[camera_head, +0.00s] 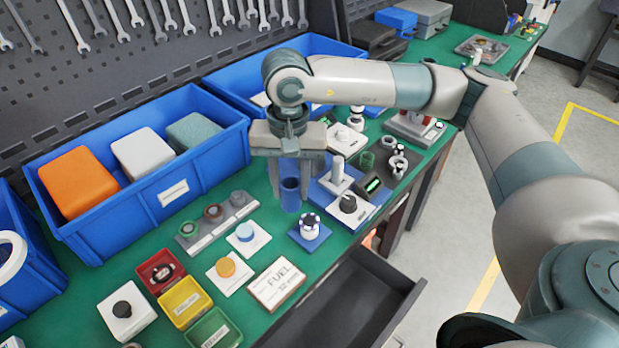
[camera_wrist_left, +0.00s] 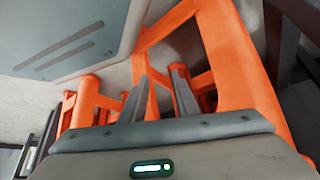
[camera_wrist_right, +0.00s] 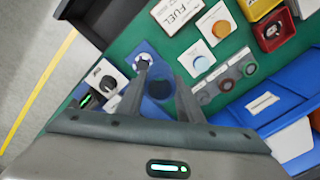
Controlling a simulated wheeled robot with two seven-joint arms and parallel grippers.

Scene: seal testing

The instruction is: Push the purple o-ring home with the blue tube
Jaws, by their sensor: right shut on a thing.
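My right gripper (camera_head: 289,196) is shut on the blue tube (camera_head: 290,188), which hangs upright between its fingers above the green bench. In the right wrist view the tube (camera_wrist_right: 160,86) shows its open round end between the fingertips. A white post with dark bands (camera_head: 310,226) stands on a blue base, just right of and in front of the tube; it also shows in the right wrist view (camera_wrist_right: 143,62). I cannot make out a purple o-ring for certain. My left gripper (camera_wrist_left: 164,82) is open and empty, off the head view, facing orange framework.
Knobs, buttons and a FUEL sign (camera_head: 276,285) stand in front. Blue bins (camera_head: 175,195) line the back. An open drawer (camera_head: 345,305) juts from the bench front.

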